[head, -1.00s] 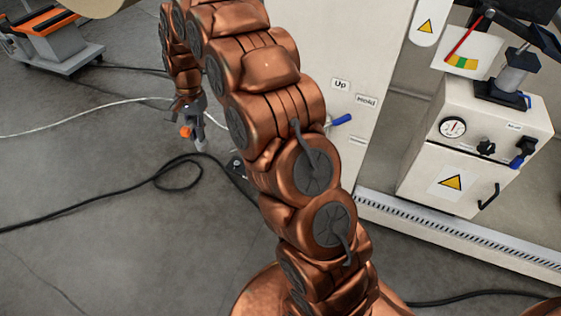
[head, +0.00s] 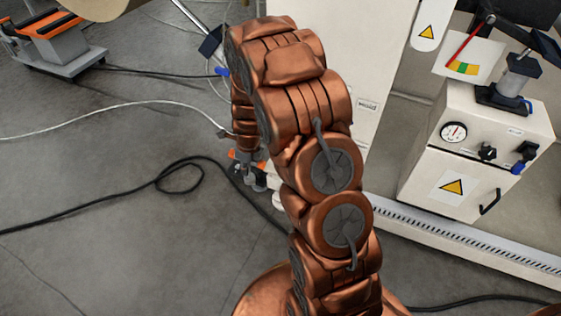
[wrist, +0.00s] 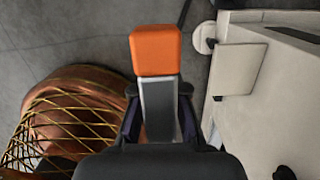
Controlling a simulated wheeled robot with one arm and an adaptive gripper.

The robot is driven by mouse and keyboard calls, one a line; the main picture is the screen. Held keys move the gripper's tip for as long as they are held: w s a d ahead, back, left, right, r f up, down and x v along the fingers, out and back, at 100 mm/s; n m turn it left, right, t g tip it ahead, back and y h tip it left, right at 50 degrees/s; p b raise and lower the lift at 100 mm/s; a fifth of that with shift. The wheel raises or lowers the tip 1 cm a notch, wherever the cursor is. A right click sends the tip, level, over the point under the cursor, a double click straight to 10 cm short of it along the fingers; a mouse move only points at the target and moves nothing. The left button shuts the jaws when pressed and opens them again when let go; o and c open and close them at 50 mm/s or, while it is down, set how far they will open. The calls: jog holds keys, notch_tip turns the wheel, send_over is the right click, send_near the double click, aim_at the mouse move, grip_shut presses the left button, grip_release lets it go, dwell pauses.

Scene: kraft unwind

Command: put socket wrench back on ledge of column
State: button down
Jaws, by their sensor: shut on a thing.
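My gripper (wrist: 158,118) is shut on the socket wrench (wrist: 155,52), a grey bar with an orange block end. The orange end points away from the gripper in the wrist view. In the head view my gripper (head: 252,176) hangs low beside the column, with a little orange showing; most of the wrench is hidden or too small to make out. The pale column (head: 372,85) stands behind and right of my arm, partly covered by it. In the wrist view a pale machine body (wrist: 270,110) is to the right, apart from the wrench. I cannot make out the ledge.
A pale cabinet (head: 455,150) with a gauge and warning label stands at the right. A slotted floor rail (head: 470,238) runs along its foot. A black cable (head: 120,210) and a white cable (head: 90,115) lie on the floor. An orange-topped cart (head: 55,40) is at upper left.

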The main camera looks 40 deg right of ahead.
jog(key=shift+w+d+f+b, duration=0.45)
jog(key=shift+d+f+b, duration=0.45)
jog(key=shift+d, duration=1.6)
jog(key=shift+w+d+f+b, duration=0.5)
jog(key=shift+d+f+b, duration=0.4)
jog(key=shift+d, duration=1.6)
jog(key=shift+w+d+f+b, duration=0.45)
jog(key=shift+d+f+b, duration=0.45)
jog(key=shift+d, duration=1.6)
jog(key=shift+r, duration=0.25)
jog(key=c, duration=1.2)
grip_release()
jog(key=shift+f, duration=0.1)
